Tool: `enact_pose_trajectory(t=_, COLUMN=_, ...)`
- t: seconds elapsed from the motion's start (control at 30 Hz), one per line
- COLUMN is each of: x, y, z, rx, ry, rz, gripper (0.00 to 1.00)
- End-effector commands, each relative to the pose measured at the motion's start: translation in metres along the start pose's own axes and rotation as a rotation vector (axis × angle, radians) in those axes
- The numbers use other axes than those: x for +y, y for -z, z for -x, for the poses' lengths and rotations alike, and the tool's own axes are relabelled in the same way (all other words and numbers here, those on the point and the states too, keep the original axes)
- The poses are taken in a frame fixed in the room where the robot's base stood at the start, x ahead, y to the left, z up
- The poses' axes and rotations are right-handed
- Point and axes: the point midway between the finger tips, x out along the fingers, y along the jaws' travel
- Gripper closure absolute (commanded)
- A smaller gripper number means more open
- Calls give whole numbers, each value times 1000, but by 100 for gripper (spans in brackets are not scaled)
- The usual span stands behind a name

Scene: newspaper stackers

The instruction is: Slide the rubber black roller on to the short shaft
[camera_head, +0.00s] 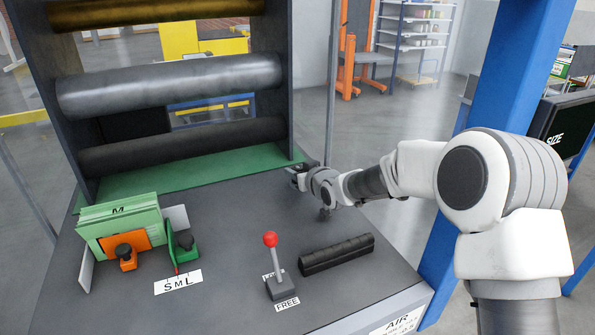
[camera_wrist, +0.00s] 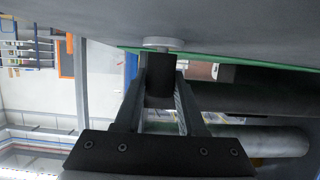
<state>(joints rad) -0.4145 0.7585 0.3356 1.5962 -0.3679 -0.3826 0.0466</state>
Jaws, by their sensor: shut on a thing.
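My gripper (camera_head: 300,172) is at the right end of the machine's base, near the foot of the right side panel. In the wrist view my gripper (camera_wrist: 160,84) is shut, with its two fingers on either side of a small black piece, which appears to be the rubber black roller (camera_wrist: 160,72). Just beyond the roller, a light grey round disc on a stub (camera_wrist: 162,43) projects from the grey surface; this looks like the short shaft. The roller's end is very close to or touching the disc; I cannot tell whether it is around the shaft. The head view hides this contact.
A red-knobbed lever (camera_head: 270,240) and a black ridged bar (camera_head: 337,253) stand on the grey table (camera_head: 225,235). Green cards (camera_head: 120,222) stand at left. Large rollers (camera_head: 170,85) span the machine behind. A blue post (camera_head: 500,75) rises at right.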

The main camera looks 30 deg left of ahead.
Motion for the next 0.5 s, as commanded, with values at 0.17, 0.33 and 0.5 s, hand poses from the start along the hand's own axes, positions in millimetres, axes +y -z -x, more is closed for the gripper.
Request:
enact_pose_trajectory(t=0.17, x=0, y=-3, z=-1, rx=1, ry=0, rz=0, gripper=100)
enact_pose_trajectory(t=0.33, x=0, y=-4, z=-1, rx=0, ry=0, rz=0, gripper=44)
enact_pose_trajectory(t=0.5, x=0, y=-4, z=-1, rx=-1, ry=0, rz=0, gripper=26)
